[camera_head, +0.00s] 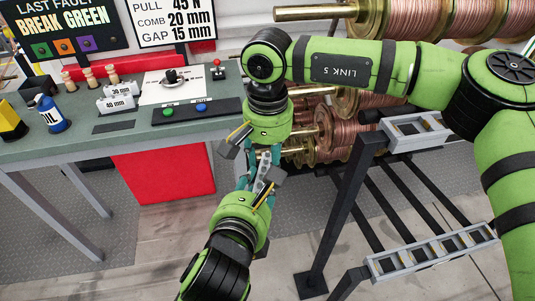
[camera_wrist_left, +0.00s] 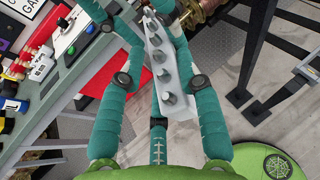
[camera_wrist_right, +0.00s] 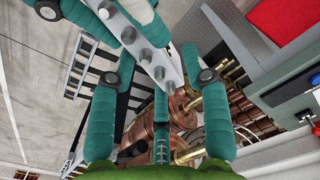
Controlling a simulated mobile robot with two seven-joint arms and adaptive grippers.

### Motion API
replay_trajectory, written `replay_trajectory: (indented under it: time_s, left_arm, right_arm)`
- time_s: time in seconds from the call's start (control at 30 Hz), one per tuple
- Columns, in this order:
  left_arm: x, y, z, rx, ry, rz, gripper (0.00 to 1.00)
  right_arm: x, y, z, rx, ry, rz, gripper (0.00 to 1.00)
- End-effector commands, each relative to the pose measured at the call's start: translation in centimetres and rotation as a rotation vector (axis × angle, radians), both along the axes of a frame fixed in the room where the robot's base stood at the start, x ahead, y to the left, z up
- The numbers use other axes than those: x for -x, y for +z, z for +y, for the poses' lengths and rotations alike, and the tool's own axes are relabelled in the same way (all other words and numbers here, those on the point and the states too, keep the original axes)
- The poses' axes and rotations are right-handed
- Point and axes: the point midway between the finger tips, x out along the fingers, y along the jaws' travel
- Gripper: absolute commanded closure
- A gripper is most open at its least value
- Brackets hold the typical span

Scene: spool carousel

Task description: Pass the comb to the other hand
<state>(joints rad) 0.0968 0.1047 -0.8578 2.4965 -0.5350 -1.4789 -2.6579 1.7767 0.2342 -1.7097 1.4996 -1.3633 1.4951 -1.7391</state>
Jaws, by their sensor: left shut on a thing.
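The comb (camera_head: 264,172) is a light grey bar with a row of dark round pegs. In the left wrist view the comb (camera_wrist_left: 172,75) runs lengthwise between the fingers. My left gripper (camera_head: 258,180), the lower one in the head view, is shut on it. My right gripper (camera_head: 262,158) comes from above and faces the left one. In the right wrist view the comb's (camera_wrist_right: 148,48) near end lies between the right fingers, which stand apart on either side of it. Finger contact there is hard to see.
The green-grey workbench (camera_head: 95,140) with a button panel (camera_head: 197,111) and red drawer front (camera_head: 165,173) stands at left. Copper spools (camera_head: 350,120) are behind the grippers. A dark rack frame with grey slotted rails (camera_head: 430,253) stands at right. Floor below the grippers is clear.

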Motion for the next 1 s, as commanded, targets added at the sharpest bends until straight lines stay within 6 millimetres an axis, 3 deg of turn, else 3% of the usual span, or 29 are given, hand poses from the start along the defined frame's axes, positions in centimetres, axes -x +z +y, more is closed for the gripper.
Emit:
replay_trajectory:
  time_s: [0.03, 0.07, 0.1, 0.2, 0.23, 0.27, 0.3, 0.77, 1.0]
  left_arm:
    - [0.1, -0.1, -0.3, 0.002, -0.009, 0.002, 1.00]
    - [0.1, -0.1, -0.3, 0.002, -0.010, 0.004, 1.00]
    - [0.1, -0.1, -0.3, 0.002, -0.011, 0.003, 1.00]
    - [0.1, -0.1, -0.4, 0.001, -0.013, 0.004, 1.00]
    - [0.1, -0.1, -0.4, 0.001, -0.013, 0.005, 0.53]
    - [0.1, -0.2, -0.4, 0.001, -0.014, 0.005, 0.42]
    - [0.2, -0.2, -0.4, 0.001, -0.014, 0.005, 0.38]
    - [0.2, -0.2, 0.0, 0.003, 0.012, 0.006, 0.38]
    - [0.4, -0.6, 2.8, 0.003, 0.199, 0.011, 0.38]
  right_arm:
    - [0.0, 0.2, 0.3, -0.008, 0.003, -0.001, 0.83]
    - [0.1, 0.2, 0.3, -0.009, 0.004, -0.001, 0.95]
    - [0.1, 0.2, 0.3, -0.010, 0.005, -0.001, 1.00]
    - [0.2, 0.2, 0.4, -0.012, 0.007, 0.000, 1.00]
    - [0.2, 0.3, 0.5, -0.013, 0.007, 0.000, 1.00]
    - [0.2, 0.3, 0.5, -0.014, 0.007, 0.000, 1.00]
    - [0.2, 0.3, 0.5, -0.014, 0.008, 0.000, 1.00]
    - [0.1, 0.2, 0.3, -0.010, 0.003, -0.002, 1.00]
    - [0.0, 0.2, 0.2, -0.007, 0.002, -0.002, 1.00]
